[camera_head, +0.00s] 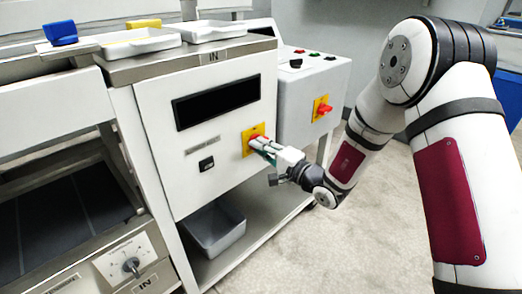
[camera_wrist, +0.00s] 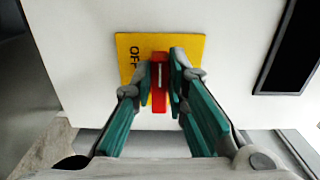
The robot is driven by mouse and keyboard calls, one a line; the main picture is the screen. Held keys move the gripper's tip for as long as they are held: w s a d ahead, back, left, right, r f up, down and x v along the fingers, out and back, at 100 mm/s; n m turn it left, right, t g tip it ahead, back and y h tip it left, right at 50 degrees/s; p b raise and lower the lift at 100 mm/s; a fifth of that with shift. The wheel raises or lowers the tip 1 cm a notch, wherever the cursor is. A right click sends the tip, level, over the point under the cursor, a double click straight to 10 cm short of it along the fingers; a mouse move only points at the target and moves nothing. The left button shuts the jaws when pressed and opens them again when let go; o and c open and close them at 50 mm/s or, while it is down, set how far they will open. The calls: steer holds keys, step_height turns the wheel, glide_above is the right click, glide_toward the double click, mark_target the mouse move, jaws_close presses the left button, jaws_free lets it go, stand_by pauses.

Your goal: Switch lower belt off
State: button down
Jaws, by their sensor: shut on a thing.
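A red rotary switch handle (camera_wrist: 160,70) on a yellow plate (camera_wrist: 128,45) is set in the front of a white machine cabinet (camera_head: 160,120). The plate (camera_head: 247,142) also shows in the head view, partly hidden by my gripper. My gripper (camera_head: 265,148) reaches it from the right. In the wrist view, my gripper's green-padded fingers (camera_wrist: 166,82) stand on either side of the red handle and are shut on it.
A second yellow plate with a red switch (camera_head: 322,108) is on the grey-white box to the right, below several buttons. A grey bin (camera_head: 214,229) stands on the shelf below.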

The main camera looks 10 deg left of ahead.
steer(key=shift+f, duration=0.15)
steer(key=c, duration=1.6)
jaws_free()
steer(key=v, duration=1.2)
steer(key=shift+s, duration=0.1)
